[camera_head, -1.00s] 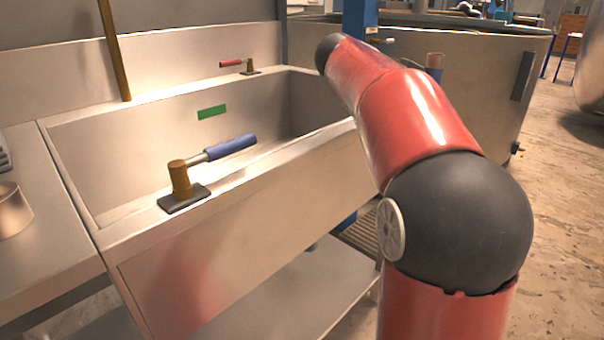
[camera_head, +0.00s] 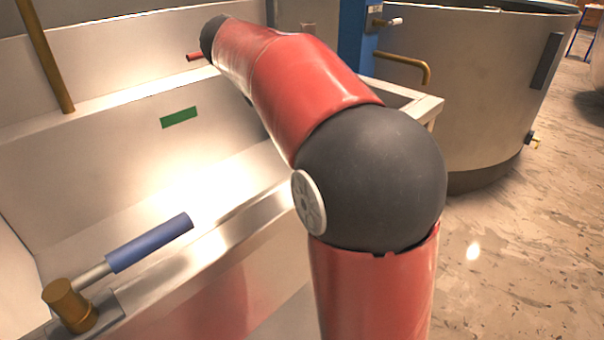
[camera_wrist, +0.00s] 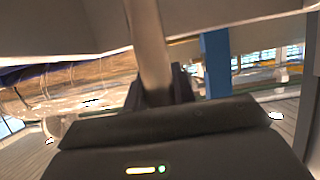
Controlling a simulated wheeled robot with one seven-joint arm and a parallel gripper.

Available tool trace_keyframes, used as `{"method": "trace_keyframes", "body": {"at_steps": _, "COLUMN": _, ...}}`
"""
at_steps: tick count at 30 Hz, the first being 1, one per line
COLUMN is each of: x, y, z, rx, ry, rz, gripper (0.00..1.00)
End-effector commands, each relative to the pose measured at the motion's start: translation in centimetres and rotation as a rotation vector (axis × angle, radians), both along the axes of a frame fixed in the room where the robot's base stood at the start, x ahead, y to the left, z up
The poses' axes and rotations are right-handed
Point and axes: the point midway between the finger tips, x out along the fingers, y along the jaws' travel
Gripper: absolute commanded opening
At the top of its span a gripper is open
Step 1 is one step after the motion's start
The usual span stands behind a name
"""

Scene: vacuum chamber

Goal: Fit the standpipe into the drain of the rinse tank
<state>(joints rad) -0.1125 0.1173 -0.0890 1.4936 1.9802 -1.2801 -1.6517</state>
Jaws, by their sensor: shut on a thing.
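The rectangular metal tank, apparently the rinse tank (camera_head: 90,180), fills the left of the head view. It has a green mark (camera_head: 179,117) on its inner wall. Its drain is not seen. In the wrist view my gripper (camera_wrist: 163,88) is shut on a plain grey-tan pipe, apparently the standpipe (camera_wrist: 149,45). The pipe runs up and away from the dark fingers; its far end is hard to make out. In the head view my red and black arm reaches over the tank's right side, and my gripper and the pipe are hidden.
A blue-handled lever (camera_head: 145,243) on a brass post stands on the tank's near rim. A red handle (camera_head: 195,57) shows at the far rim, partly behind my arm. A brass rod (camera_head: 45,55) rises at the back left. A large round vessel (camera_head: 480,80) stands right; floor before it is clear.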

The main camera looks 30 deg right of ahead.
Motion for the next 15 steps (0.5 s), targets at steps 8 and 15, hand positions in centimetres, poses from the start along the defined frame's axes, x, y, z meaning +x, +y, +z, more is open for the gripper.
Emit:
{"method": "trace_keyframes", "body": {"at_steps": 8, "x": 0.3, "y": 0.6, "z": -4.3, "rx": -0.001, "ry": 0.004, "rz": 0.028, "gripper": 0.0}}
{"method": "trace_keyframes", "body": {"at_steps": 15, "x": 0.3, "y": 0.6, "z": -10.9, "rx": -0.002, "ry": 0.006, "rz": 0.027, "gripper": 0.0}}
